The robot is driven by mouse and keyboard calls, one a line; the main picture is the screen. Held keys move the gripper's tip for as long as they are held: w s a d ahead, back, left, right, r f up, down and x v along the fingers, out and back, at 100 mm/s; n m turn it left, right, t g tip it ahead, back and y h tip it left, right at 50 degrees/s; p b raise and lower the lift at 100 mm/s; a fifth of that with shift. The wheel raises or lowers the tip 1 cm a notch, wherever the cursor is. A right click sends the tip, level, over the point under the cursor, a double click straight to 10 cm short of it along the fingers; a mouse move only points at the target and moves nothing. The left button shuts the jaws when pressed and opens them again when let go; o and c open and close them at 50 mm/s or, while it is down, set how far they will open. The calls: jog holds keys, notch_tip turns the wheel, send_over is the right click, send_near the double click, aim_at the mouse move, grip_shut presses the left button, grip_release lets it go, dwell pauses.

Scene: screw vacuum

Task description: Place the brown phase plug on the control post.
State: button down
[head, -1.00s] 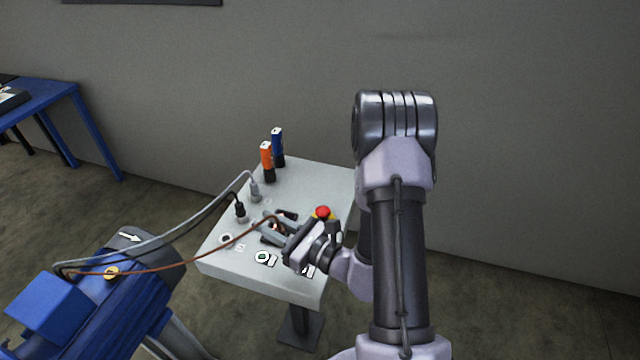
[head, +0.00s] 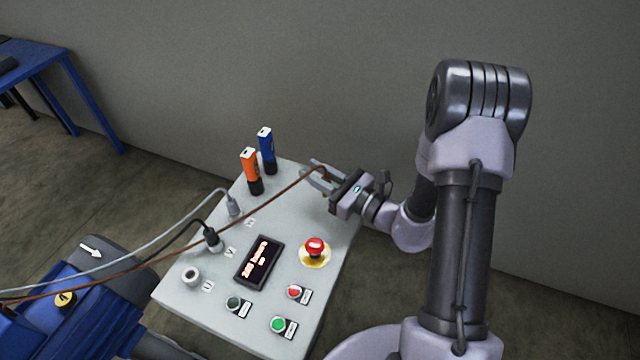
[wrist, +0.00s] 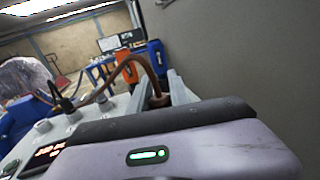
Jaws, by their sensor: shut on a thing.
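The brown phase plug (wrist: 158,99) is between my gripper's fingers in the wrist view, with its brown cable (head: 280,189) arching left toward the blue machine. My gripper (head: 320,178) is shut on the plug, at the back right edge of the control post (head: 205,308). The plug is mostly hidden by the fingers in the head view. The post's sloped grey top has an empty round socket (head: 190,276) at its front left, well apart from the gripper. A black plug (head: 212,239) and a grey plug (head: 233,207) stand in the row behind that socket.
An orange tool (head: 250,170) and a blue tool (head: 267,150) stand upright at the post's back. A dark display (head: 259,260), a red emergency button (head: 315,247) and several smaller buttons occupy its top. Grey and black cables cross to the blue machine (head: 95,325).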

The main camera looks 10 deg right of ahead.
jog(key=shift+f+b, duration=0.45)
jog(key=shift+f, duration=0.95)
jog(key=c, duration=1.2)
grip_release()
